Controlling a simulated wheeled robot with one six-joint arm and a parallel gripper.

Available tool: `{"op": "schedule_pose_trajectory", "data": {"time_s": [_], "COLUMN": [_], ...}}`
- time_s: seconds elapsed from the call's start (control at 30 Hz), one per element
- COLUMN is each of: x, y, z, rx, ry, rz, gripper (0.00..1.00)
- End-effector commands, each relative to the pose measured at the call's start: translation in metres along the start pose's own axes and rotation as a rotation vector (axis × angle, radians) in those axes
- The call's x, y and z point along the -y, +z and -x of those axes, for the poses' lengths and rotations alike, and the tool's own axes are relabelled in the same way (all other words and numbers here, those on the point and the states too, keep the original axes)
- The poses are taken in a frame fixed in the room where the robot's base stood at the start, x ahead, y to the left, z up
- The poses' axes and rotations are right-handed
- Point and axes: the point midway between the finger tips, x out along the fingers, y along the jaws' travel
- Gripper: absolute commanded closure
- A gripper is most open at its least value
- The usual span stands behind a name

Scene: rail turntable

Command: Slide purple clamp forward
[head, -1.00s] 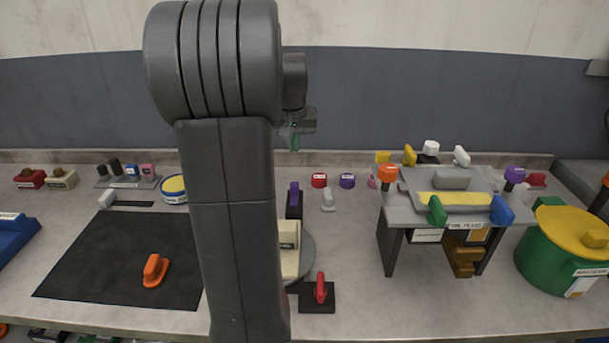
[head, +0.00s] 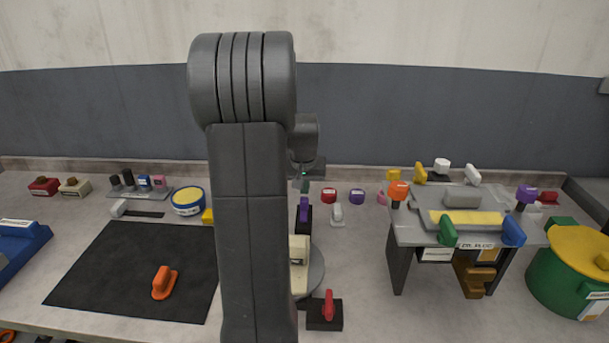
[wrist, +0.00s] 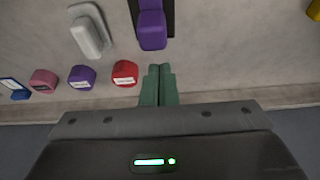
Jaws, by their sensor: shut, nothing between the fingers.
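The purple clamp (head: 304,210) stands upright on a dark base behind the turntable, just right of my arm in the head view. In the wrist view the purple clamp (wrist: 152,26) is at the top centre, on its dark track. My gripper (wrist: 160,70) has its green fingers together and empty, with the tips apart from the clamp in the picture. In the head view my gripper (head: 304,186) hangs above and behind the clamp. My arm hides part of the turntable (head: 315,270).
A red-handled block (head: 325,310) is in front of the turntable. A white handle (head: 337,215), a red knob (head: 328,195) and a purple knob (head: 357,196) are to the right. A grey stand (head: 400,235) and a green pot (head: 565,280) are further right. A black mat (head: 110,270) lies left.

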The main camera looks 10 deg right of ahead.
Motion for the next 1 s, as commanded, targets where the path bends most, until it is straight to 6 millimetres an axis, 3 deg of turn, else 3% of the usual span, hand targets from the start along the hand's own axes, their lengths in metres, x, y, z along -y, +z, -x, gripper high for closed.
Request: {"op": "schedule_pose_trajectory", "data": {"time_s": [0.2, 0.67, 1.0], "x": [0.000, 0.000, 0.000], "y": [0.016, 0.021, 0.064], "z": [0.006, 0.007, 0.022], "rx": [0.000, 0.001, 0.000], "ry": [0.000, 0.000, 0.000], "rz": [0.000, 0.000, 0.001], "gripper": [1.00, 1.00, 1.00]}}
